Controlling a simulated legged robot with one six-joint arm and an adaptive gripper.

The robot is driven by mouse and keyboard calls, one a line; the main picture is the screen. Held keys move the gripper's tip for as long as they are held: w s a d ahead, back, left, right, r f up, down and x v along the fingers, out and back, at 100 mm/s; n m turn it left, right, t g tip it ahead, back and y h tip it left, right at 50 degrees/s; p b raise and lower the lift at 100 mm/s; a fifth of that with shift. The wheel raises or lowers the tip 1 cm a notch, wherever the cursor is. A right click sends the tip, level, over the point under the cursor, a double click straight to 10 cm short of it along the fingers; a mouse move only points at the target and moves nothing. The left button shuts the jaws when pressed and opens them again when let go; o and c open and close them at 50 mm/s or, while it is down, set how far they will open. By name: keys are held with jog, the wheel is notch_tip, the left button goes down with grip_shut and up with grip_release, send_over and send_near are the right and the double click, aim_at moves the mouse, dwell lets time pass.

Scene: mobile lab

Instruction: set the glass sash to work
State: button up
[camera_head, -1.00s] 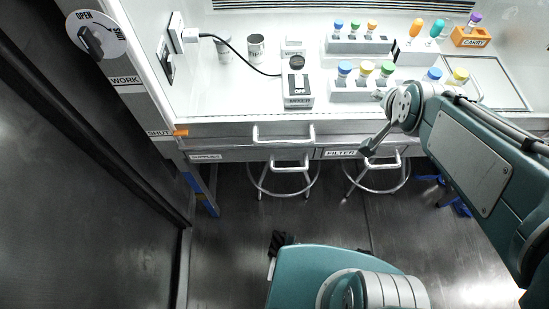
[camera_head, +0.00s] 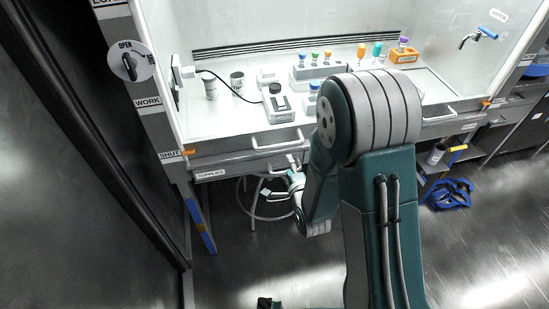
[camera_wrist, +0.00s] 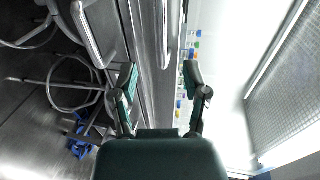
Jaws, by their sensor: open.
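The clear glass sash closes the front of the hood, and its lower rail (camera_head: 350,135) lies along the front edge of the worktop. An orange tab (camera_head: 188,152) at its left end is level with the SHUT label (camera_head: 171,157). The WORK label (camera_head: 148,102) is higher on the left post. A pale bar handle (camera_head: 276,143) is on the front. My gripper (camera_head: 285,190) is below and in front of that handle, partly hidden by my arm. In the wrist view my gripper (camera_wrist: 160,82) is open and empty, its fingers either side of the rail in the picture.
An OPEN dial (camera_head: 130,62) is on the left post. A drawer labelled SUPPLIES (camera_head: 210,174) and a stool (camera_head: 255,205) are below. A water tap (camera_head: 478,36) is at right.

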aim_at(282, 146)
jog(key=x, duration=1)
jog(key=shift+w+a, duration=0.1)
jog(key=shift+w, duration=0.05)
jog(key=shift+w+f, duration=0.1)
jog(key=shift+w, duration=0.15)
grip_shut()
